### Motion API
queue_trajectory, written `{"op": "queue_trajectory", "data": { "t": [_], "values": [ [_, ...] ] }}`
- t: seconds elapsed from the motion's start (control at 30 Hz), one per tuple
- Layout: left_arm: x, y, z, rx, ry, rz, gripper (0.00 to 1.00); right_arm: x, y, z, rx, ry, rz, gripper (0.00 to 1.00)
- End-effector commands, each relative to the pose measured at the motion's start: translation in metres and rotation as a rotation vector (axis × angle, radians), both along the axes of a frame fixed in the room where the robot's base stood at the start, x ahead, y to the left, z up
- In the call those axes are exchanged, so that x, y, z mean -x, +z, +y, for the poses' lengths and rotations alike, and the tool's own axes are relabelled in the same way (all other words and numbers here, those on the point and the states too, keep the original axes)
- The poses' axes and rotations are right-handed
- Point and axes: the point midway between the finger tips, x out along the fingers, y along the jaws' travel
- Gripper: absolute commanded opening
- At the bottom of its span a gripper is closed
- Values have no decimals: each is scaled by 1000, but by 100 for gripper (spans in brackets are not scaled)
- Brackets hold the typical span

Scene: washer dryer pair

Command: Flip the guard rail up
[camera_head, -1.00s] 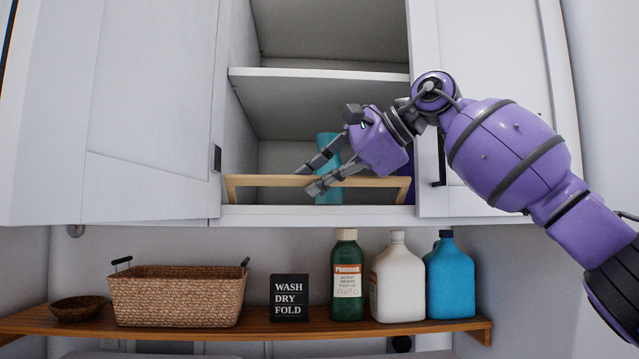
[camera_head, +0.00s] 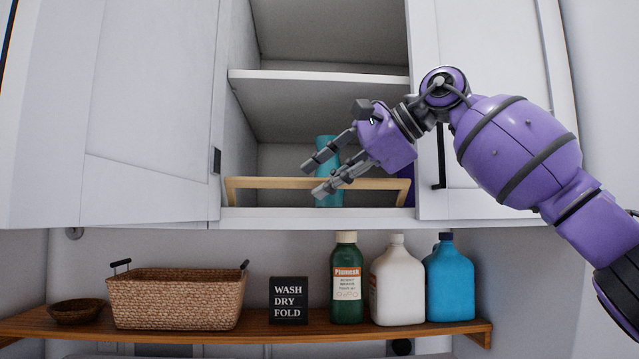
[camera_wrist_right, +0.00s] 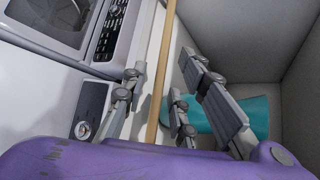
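The guard rail (camera_head: 270,183) is a light wooden bar with short side arms across the front of the cabinet's lowest compartment. It looks raised above the cabinet floor edge. My right gripper (camera_head: 311,178) is open at the rail's middle, its fingers pointing left. In the right wrist view the rail (camera_wrist_right: 160,75) runs between the spread fingers of the gripper (camera_wrist_right: 168,100), with no clear contact on either side. A teal cylinder (camera_head: 327,150) stands behind the rail, partly hidden by the gripper; it also shows in the wrist view (camera_wrist_right: 258,118). My left gripper is not in view.
Cabinet doors flank the opening, the left one (camera_head: 150,110) and the right one with a black handle (camera_head: 439,160). A shelf (camera_head: 320,75) lies above. Below, a wooden shelf (camera_head: 255,322) holds a basket (camera_head: 175,298), a sign and several bottles. A purple object stands behind the rail's right end.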

Motion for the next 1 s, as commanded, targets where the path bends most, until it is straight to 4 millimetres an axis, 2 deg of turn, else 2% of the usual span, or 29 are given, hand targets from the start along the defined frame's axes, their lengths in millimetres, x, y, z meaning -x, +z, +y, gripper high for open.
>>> {"op": "queue_trajectory", "data": {
  "t": [0.3,0.5,1.0],
  "values": [
    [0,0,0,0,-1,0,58,37,35,-49,-3,-2,-5,27],
    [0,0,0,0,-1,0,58,50,47,-67,-2,-2,-4,27],
    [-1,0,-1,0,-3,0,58,53,48,-69,-8,4,-1,25]
  ]
}}
